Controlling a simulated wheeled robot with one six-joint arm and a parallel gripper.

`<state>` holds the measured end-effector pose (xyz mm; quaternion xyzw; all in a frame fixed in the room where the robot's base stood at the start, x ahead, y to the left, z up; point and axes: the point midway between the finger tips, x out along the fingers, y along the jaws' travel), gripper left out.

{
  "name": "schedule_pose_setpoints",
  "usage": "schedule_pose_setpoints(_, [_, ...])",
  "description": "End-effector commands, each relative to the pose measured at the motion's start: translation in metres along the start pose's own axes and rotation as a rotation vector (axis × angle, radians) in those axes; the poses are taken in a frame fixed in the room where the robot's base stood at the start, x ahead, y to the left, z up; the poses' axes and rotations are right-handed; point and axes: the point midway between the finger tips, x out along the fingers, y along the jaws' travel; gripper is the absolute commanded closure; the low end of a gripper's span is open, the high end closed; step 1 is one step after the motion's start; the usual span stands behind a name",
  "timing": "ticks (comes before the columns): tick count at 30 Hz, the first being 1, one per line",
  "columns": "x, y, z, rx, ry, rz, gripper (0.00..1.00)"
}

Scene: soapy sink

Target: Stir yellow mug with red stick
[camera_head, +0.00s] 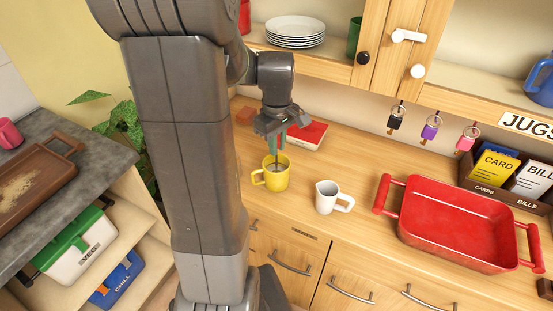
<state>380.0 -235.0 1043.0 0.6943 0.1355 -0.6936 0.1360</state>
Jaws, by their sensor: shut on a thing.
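The yellow mug (283,182) stands upright on the wooden counter, its handle to the left. My gripper (277,146) is directly above it, pointing down, shut on a thin stick. The stick (277,161) runs down from the jaws, and its lower end is inside the mug's opening. The stick looks dark here; I cannot make out red on it. Its upper part is hidden by the gripper, and its tip is hidden in the mug.
A white jug (327,199) stands close to the right of the mug. A red book (308,136) lies behind, near the wall. A large red tray (456,219) fills the counter further right. Keys (432,130) hang above the counter. The left counter holds a brown tray (62,161).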

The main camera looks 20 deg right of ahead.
Motion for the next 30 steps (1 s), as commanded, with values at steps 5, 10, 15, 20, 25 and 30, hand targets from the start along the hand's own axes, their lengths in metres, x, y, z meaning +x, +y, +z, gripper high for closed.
schedule_pose_setpoints(5, [-0.016,0.000,0.000,0.000,0.000,0.000,1.00])
schedule_pose_setpoints(10, [-0.028,0.000,0.000,0.000,0.000,0.000,1.00])
schedule_pose_setpoints(15, [-0.040,0.000,0.000,0.000,0.000,0.000,1.00])
schedule_pose_setpoints(20, [-0.051,0.000,0.000,0.000,0.000,0.000,1.00])
schedule_pose_setpoints(25, [-0.062,0.000,0.000,0.000,0.000,0.000,1.00])
schedule_pose_setpoints(30, [-0.065,0.000,0.000,0.000,-0.001,-0.001,1.00])
